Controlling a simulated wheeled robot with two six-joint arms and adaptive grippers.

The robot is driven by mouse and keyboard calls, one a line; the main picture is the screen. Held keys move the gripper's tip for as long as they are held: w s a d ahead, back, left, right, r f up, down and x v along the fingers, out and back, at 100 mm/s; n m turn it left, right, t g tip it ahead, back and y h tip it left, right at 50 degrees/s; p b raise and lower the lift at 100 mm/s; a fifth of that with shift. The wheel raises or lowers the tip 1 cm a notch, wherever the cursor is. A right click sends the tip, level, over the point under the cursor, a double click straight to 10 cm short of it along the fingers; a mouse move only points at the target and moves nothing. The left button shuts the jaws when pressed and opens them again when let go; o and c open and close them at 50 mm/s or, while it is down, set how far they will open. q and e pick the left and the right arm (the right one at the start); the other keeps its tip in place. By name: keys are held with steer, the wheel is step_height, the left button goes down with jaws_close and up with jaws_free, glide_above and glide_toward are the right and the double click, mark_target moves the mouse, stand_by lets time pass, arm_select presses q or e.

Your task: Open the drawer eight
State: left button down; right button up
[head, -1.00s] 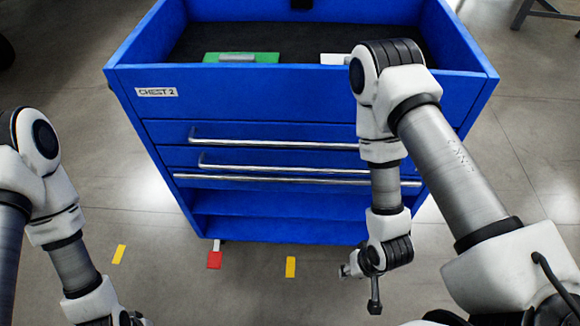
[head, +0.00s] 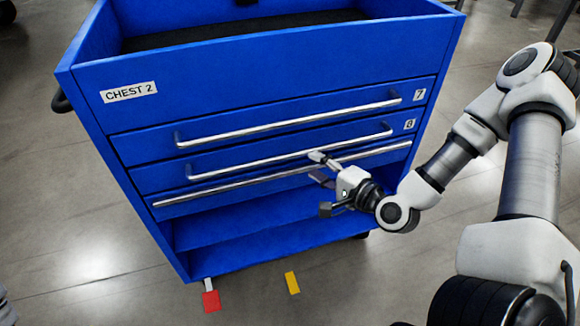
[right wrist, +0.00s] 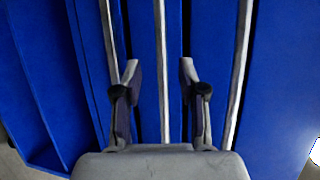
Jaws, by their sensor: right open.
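Drawer eight (head: 260,152) is the second drawer front down on the blue chest and looks shut. Its label 8 (head: 409,125) is at the right end. Its silver bar handle (head: 240,166) also shows as the middle bar in the right wrist view (right wrist: 161,40). My right gripper (head: 319,168) is open and empty at this handle, right of its middle. In the right wrist view the open fingers (right wrist: 160,72) lie one on each side of the bar, with gaps; exact depth is hard to tell. My left gripper is out of view.
Drawer seven's handle (head: 290,121) is just above. Another long metal bar (head: 220,189) runs close below. An open shelf (head: 240,220) is under it. The floor ahead has a red marker (head: 211,301) and a yellow one (head: 292,283).

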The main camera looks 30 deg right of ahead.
mark_target(298, 156)
steer(key=b+x, duration=0.1)
steer(key=x, duration=0.2)
steer(key=b+x, duration=0.1)
steer(key=x, duration=0.3)
steer(key=shift+a, duration=0.25)
steer(key=shift+w+a, duration=0.1)
steer(key=shift+w, duration=0.25)
steer(key=shift+c, duration=0.3)
jaws_close()
